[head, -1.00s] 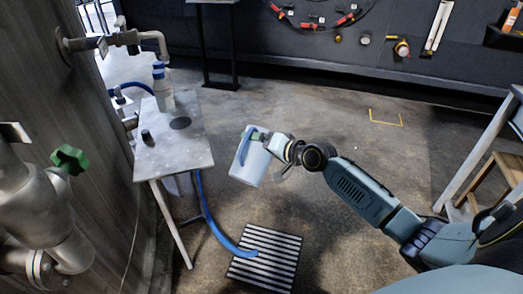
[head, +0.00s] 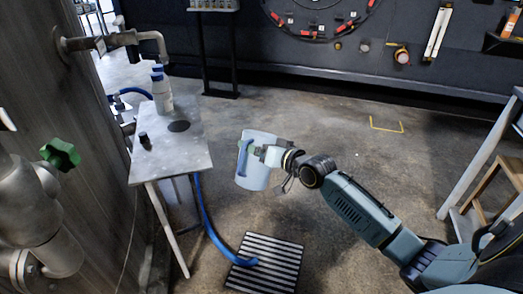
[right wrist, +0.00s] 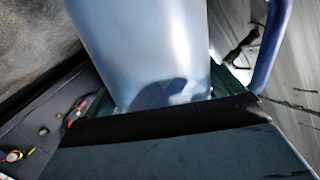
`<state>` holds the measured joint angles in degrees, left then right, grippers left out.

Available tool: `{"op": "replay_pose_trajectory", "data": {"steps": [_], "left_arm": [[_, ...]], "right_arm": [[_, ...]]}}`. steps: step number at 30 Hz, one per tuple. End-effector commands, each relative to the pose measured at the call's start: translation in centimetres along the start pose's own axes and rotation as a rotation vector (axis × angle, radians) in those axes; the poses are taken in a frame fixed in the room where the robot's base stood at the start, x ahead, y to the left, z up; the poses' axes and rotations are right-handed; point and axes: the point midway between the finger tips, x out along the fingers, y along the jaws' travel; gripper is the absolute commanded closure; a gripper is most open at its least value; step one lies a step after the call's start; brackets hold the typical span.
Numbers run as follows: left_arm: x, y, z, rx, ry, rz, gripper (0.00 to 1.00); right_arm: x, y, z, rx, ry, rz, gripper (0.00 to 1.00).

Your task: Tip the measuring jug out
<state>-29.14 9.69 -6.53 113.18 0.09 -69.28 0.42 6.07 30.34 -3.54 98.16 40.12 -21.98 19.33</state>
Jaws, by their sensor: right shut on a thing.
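The measuring jug (head: 259,170) is a pale blue-white vessel with a blue handle (head: 242,158) on its left side in the head view. My right gripper (head: 262,153) is shut on the jug and holds it in the air, above the floor and right of the metal table. The jug stands nearly upright. Its pale body (right wrist: 150,45) fills the middle of the right wrist view, with the blue handle at the upper right. I cannot see what is inside it. My left gripper is not in view.
A small metal table (head: 172,155) stands at the left with a blue-capped bottle (head: 162,92) and a small dark object on it. A blue hose (head: 209,215) runs to a striped floor grate (head: 265,263). A green valve wheel (head: 61,153) is at far left. Open floor lies beyond the jug.

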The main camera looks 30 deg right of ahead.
Motion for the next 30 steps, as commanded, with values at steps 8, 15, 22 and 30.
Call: {"op": "replay_pose_trajectory", "data": {"steps": [8,15,22,30], "left_arm": [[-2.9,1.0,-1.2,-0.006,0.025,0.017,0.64],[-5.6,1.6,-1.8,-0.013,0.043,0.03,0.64],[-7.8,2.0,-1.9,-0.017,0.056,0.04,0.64],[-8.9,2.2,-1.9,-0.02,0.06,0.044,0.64]], "right_arm": [[0.2,0.6,0.3,-0.177,0.068,0.001,0.52],[0.4,1.1,0.4,-0.332,0.127,0.003,0.52],[0.5,1.3,0.4,-0.439,0.168,0.002,0.52],[0.6,1.4,0.3,-0.486,0.186,0.002,0.52]]}}
